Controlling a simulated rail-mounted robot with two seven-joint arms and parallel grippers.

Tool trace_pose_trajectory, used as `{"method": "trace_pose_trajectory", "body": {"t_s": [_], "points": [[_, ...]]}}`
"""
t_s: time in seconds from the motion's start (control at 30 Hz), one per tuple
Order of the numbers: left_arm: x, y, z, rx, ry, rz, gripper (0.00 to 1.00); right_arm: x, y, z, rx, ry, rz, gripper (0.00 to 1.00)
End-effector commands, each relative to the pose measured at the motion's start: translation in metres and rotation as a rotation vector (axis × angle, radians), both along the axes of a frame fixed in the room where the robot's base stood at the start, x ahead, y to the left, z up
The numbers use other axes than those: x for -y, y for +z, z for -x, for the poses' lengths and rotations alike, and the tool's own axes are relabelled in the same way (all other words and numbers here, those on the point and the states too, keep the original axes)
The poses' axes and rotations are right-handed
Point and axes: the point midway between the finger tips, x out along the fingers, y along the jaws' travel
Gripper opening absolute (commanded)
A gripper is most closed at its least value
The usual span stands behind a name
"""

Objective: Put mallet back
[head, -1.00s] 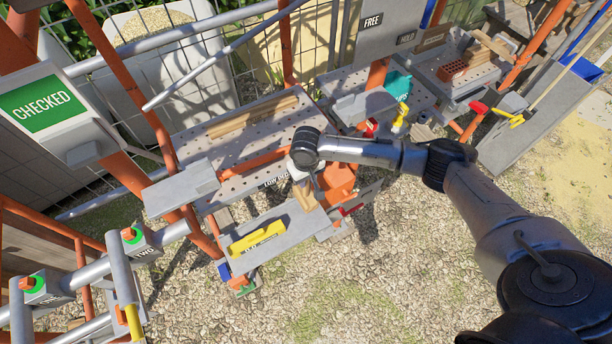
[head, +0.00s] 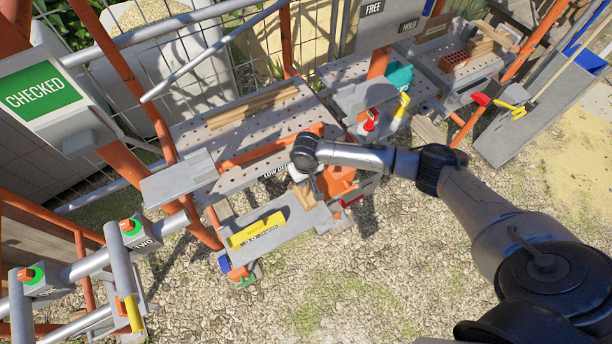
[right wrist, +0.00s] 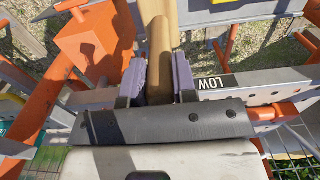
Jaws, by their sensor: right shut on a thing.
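My right gripper (head: 306,182) is low over the front of the middle bench, partly hidden under my wrist. In the right wrist view its fingers (right wrist: 157,78) are shut around a round wooden handle, which I take to be the mallet (right wrist: 158,50). My left gripper is not in view.
A yellow level (head: 257,230) lies on the front shelf. An orange block-like holder (head: 340,181) is close to the right of the gripper. A perforated bench (head: 200,150) with an orange rail is behind. A rail marked LOW (right wrist: 225,84) is close by. Gravel lies in front.

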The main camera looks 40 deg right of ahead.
Motion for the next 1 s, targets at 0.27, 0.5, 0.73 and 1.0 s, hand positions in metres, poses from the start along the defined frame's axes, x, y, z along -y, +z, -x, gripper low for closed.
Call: {"method": "trace_pose_trajectory", "body": {"t_s": [0.27, 0.5, 0.73, 1.0], "points": [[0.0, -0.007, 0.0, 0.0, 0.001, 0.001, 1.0, -0.001, -0.02, 0.0, -0.001, 0.0, -0.001, 0.0], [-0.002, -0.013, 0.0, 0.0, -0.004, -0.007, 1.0, 0.0, -0.036, 0.0, 0.0, 0.0, -0.001, 0.0], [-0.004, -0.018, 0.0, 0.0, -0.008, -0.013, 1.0, -0.001, -0.051, 0.0, -0.001, 0.0, -0.001, 0.0], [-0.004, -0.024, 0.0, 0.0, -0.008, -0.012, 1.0, 0.0, -0.065, 0.0, 0.0, 0.0, 0.0, 0.0]]}}
